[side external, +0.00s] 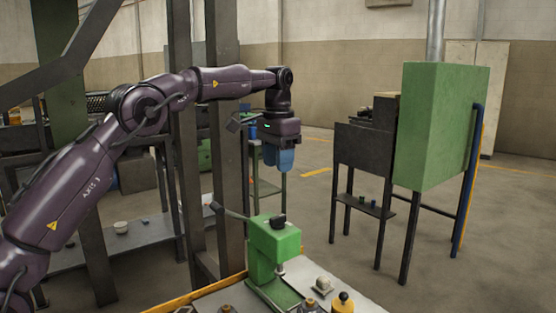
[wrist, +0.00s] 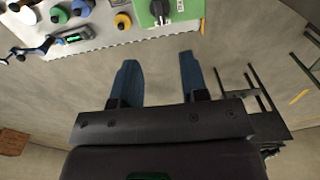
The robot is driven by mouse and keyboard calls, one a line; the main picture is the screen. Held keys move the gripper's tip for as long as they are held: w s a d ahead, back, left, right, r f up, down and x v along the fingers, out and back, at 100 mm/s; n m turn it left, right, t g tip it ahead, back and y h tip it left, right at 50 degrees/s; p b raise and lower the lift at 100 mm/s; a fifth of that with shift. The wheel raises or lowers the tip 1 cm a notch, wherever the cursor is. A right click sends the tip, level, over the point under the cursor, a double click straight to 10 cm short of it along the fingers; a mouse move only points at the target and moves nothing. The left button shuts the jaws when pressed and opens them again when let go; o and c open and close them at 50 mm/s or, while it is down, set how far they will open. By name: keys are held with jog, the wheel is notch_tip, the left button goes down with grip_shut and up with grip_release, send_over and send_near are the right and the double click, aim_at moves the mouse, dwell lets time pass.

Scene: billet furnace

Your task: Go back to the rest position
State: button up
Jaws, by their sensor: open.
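My gripper (side external: 279,160) hangs fingers down from the end of my arm in the side view, in free air above and behind the green press on the bench. Its blue fingers also show in the wrist view (wrist: 158,65), spread apart with only bare floor between them. It is open, holds nothing and touches nothing that I can see.
The green press (side external: 272,247) stands on the bench (side external: 362,301) with several small parts. A green furnace cabinet (side external: 440,125) on dark legs stands right, beside a dark stepped unit (side external: 365,150). Steel posts (side external: 226,130) rise close behind my arm. Floor between bench and furnace is clear.

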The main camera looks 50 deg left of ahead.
dwell(0.4)
jog(key=s+d+t, duration=0.2)
jog(key=s+d, duration=0.1)
jog(key=s, duration=0.7)
jog(key=s+d+t, duration=0.1)
jog(key=s+d, duration=0.3)
jog(key=s, duration=0.7)
jog(key=s+d+t, duration=0.2)
jog(key=s+d, duration=0.1)
jog(key=s, duration=0.7)
jog(key=shift+s+d+f+t, duration=0.2)
jog(key=shift+d+t, duration=0.1)
jog(key=shift+d, duration=0.1)
